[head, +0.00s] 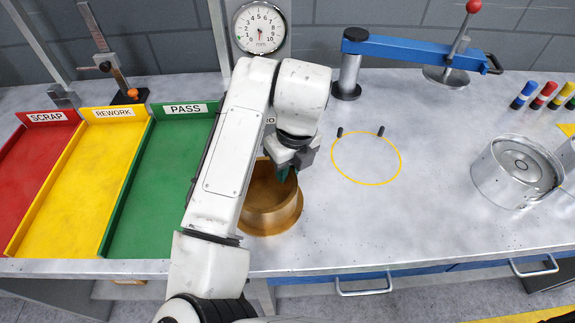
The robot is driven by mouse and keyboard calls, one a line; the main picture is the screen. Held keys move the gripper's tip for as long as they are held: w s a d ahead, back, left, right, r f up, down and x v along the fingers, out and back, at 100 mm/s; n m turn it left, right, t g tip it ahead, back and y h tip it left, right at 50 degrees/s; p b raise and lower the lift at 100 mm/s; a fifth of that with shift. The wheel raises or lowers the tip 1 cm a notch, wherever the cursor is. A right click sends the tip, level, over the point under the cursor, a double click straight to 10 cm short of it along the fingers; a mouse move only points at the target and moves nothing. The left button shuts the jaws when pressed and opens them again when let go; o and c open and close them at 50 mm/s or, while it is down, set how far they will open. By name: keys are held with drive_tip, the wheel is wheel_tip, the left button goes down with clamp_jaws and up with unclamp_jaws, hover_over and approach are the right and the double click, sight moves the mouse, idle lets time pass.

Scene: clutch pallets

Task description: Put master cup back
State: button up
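A brass-coloured cup with a wide flange (268,215), which looks like the master cup, stands upright on the bench below the dial gauge (260,27). My arm covers its left side. My gripper (285,174) points down at the cup's upper right rim, with green-tipped fingers at or just inside the opening. The fingers are small and partly hidden, so I cannot tell whether they are open or shut, or touching the rim.
A yellow ring outline (366,181) with two dark pins lies empty right of the cup. A silver drum (500,190) stands at the far right. Red (31,158), yellow (84,185) and green (150,200) trays are at left. A blue lever arm (405,48) spans the back.

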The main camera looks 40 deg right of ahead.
drive_tip(key=o, duration=0.4)
drive_tip(key=shift+r, duration=0.15)
wheel_tip(320, 180, up, 12)
drive_tip(key=s, duration=0.1)
drive_tip(key=shift+s+d, duration=0.2)
drive_tip(key=shift+s, duration=0.1)
idle(0.4)
